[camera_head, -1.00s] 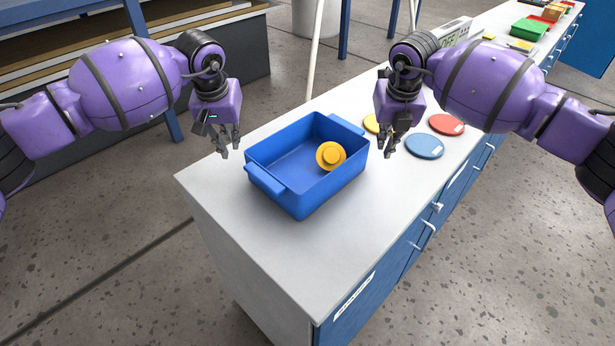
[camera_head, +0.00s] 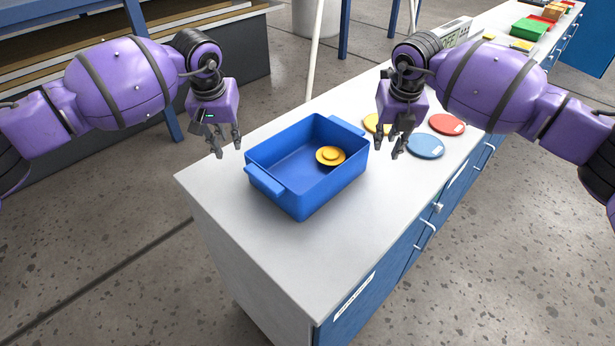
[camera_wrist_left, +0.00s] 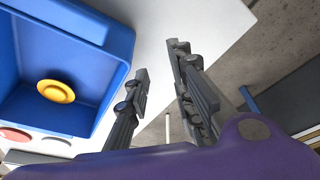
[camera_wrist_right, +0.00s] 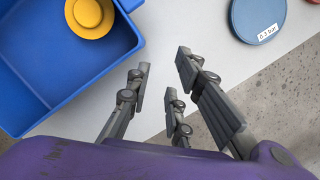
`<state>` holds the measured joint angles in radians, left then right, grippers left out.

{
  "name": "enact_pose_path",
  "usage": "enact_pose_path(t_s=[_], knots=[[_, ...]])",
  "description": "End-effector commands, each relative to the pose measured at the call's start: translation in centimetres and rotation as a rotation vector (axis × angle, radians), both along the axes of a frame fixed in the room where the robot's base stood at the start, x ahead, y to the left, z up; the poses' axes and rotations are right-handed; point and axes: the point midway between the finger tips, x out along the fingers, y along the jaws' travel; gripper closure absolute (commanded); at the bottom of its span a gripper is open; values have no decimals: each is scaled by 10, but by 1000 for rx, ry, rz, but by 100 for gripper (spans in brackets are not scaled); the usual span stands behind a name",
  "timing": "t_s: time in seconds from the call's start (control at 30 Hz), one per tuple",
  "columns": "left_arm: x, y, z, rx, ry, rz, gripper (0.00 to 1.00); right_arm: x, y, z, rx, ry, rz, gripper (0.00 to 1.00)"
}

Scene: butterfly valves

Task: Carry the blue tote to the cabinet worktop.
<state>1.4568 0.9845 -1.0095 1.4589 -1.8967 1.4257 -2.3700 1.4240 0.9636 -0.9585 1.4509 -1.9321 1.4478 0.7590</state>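The blue tote (camera_head: 290,190) sits upright on the light grey cabinet worktop (camera_head: 240,245), near its front end. A yellow stepped disc (camera_head: 331,155) lies inside on the tote's floor. My left gripper (camera_head: 228,148) is open and empty, just left of the tote. In the left wrist view its fingers (camera_wrist_left: 160,62) are apart, with the tote (camera_wrist_left: 112,32) beside them. My right gripper (camera_head: 396,150) is open and empty, just right of the tote. In the right wrist view its fingers (camera_wrist_right: 165,72) are spread beside the tote (camera_wrist_right: 112,62). Neither gripper touches the tote.
Blue (camera_head: 425,145), red (camera_head: 447,124) and yellow (camera_head: 373,123) discs lie on the worktop right of and behind the tote. A green bin (camera_head: 528,29) and other small items stand at the far end. The worktop's front end is clear.

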Motion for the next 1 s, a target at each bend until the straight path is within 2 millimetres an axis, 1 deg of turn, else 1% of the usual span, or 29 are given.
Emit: enact_pose_path(t_s=[0.17,0.4,0.5,0.6,0.77,0.87,1.0], knots=[[-6,0,30,0,-6,-1,78,0,0,1,0,0,0,80],[-19,0,80,-1,-6,-1,78,0,0,0,0,0,0,80],[-23,0,95,0,-4,0,78,0,0,0,0,0,0,80],[-26,0,106,0,-3,0,78,0,0,0,0,0,0,80],[-28,0,112,-1,-2,0,78,-1,0,6,0,-1,0,80],[-29,0,113,-1,-2,0,78,-3,0,19,0,-4,1,80],[-28,0,113,-1,-2,0,78,-11,-1,47,0,-5,1,80]])
